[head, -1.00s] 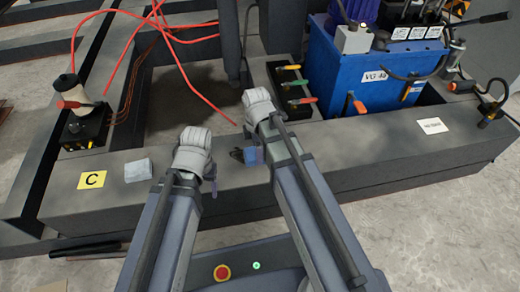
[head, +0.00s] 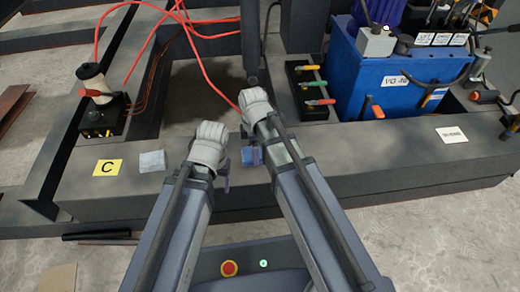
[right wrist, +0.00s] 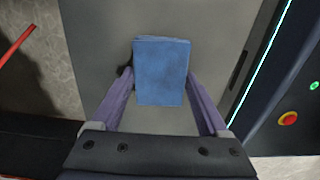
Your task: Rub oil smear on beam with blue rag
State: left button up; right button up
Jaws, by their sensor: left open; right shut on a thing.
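The blue rag (right wrist: 162,72) lies flat against the grey beam (head: 340,172), between the fingers of my right gripper (right wrist: 161,78), which is shut on it. In the head view the rag (head: 251,156) shows just below the right wrist, on the beam's top. A small dark patch (right wrist: 125,69), perhaps part of the oil smear, shows at the rag's left edge in the right wrist view. The rest of the smear is hidden or cannot be made out. My left gripper (head: 227,178) is open and empty, over the beam to the left of the rag.
A black box with coloured levers (head: 312,92) and a blue power unit (head: 385,85) stand behind. A red hose (head: 205,70) hangs behind the beam.

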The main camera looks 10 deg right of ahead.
jog(key=shift+a, duration=0.5)
jog(key=shift+a, duration=0.1)
jog(key=shift+w+a, duration=0.1)
jog(key=shift+a, duration=1.5)
jog(key=shift+w, duration=0.1)
jog(key=shift+w+d+f, duration=0.1)
jog(key=shift+w, duration=1)
jog(key=shift+d, duration=0.1)
jog(key=shift+s+d, duration=0.15)
jog(key=shift+d, duration=1.55)
